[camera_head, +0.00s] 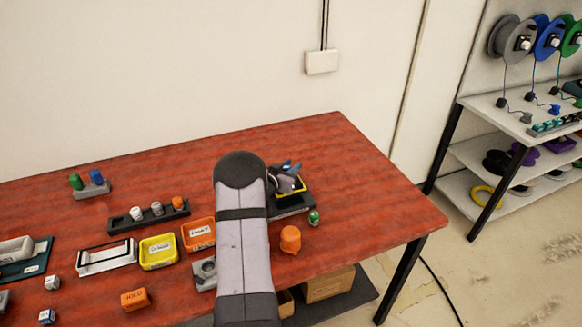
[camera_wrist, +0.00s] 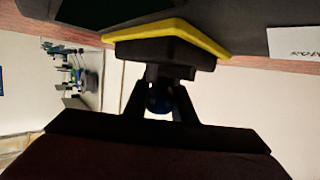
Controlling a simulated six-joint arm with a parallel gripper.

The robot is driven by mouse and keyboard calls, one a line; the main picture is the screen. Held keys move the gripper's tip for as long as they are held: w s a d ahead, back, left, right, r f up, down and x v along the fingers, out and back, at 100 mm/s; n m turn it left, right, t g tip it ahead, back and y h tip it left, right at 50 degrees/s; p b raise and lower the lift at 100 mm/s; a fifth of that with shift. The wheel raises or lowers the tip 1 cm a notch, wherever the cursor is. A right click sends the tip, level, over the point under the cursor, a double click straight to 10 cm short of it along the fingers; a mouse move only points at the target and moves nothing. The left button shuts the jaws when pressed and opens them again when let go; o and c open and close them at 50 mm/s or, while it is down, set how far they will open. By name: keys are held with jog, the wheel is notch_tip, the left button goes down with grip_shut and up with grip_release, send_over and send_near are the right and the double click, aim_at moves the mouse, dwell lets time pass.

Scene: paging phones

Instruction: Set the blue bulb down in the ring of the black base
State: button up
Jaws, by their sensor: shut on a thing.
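My gripper (camera_wrist: 160,95) is shut on the blue bulb (camera_wrist: 160,99), which shows dark blue between the two fingers in the wrist view. In the camera_head view my gripper (camera_head: 287,180) is right of my arm, over a black base (camera_head: 291,207) with a yellow-edged part (camera_head: 301,185). The yellow edge also shows in the wrist view (camera_wrist: 205,37), just beyond the fingers. I cannot make out the ring, or whether the bulb touches anything. In the camera_head view the bulb cannot be told clearly from the gripper.
A small green bulb (camera_head: 314,217) and an orange bulb-like piece (camera_head: 290,240) stand close by on the right. A black rack (camera_head: 148,219) with several bulbs, a yellow tray (camera_head: 158,251) and an orange tray (camera_head: 198,234) lie left. The table's right end is clear.

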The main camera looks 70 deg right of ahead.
jog(key=shift+f, duration=0.15)
jog(key=o, duration=1.4)
jog(key=shift+r+p, duration=2.15)
jog(key=shift+r, duration=0.8)
